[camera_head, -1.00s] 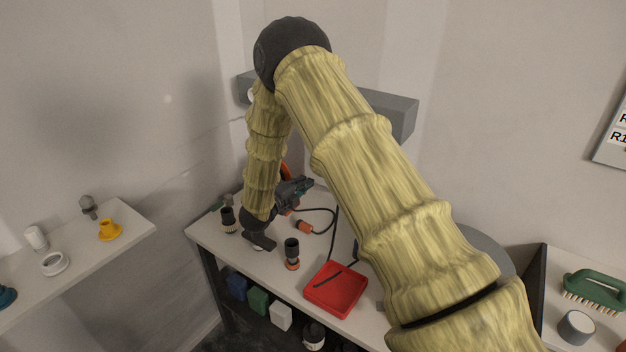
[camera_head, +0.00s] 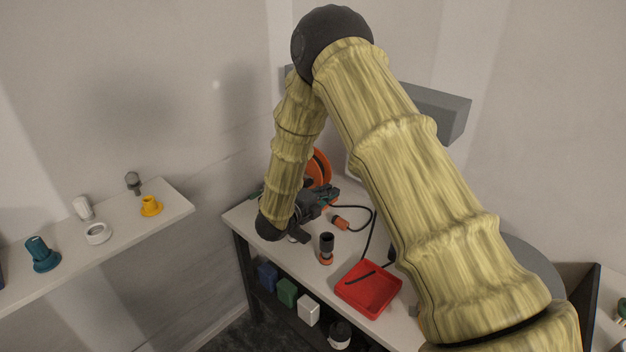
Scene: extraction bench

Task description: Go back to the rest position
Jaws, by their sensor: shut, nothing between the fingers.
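My arm, in a yellow-green ribbed sleeve, rises from the lower right, bends at a dark round joint at the top and hangs down over the workbench (camera_head: 236,216). My gripper (camera_head: 303,236) is a small dark shape at the lower end of the arm, beside the dark wrist. It is low over the left part of the bench, shut and empty. Its fingertips are small and partly lost against dark items behind them.
A black-and-orange cylinder (camera_head: 326,249) stands just right of my gripper. A red tray (camera_head: 368,289) lies further right. A dark-and-teal tool (camera_head: 325,194) and an orange ring (camera_head: 320,167) are behind. A shelf (camera_head: 174,214) with small parts is at left.

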